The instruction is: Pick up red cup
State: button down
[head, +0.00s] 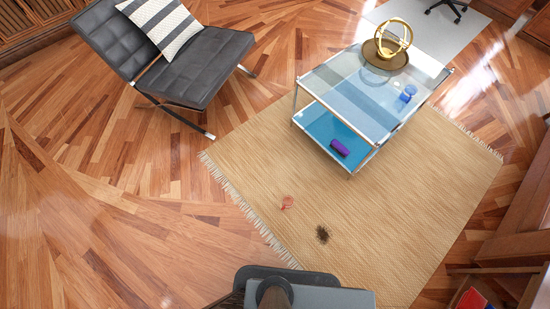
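I cannot make out a red cup for certain. A small reddish object (287,202) lies on the woven rug (430,200), left of a dark brown spiky object (322,234). It is too small to tell what it is. Another red thing (471,299) shows at the bottom right corner, partly cut off by the picture edge. My gripper is not in view. Only dark and grey parts of my own body show at the bottom middle.
A two-tier glass table (325,82) stands on the rug, with a gold ring ornament (394,37) and small blue objects (407,93) on top. A purple object (340,147) lies on its lower shelf. A black chair (200,65) is at upper left. Wood floor left is clear.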

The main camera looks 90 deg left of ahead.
aim_at(288, 201)
jog(key=u, duration=4.65)
jog(key=i, duration=2.45)
jog(key=z, duration=3.15)
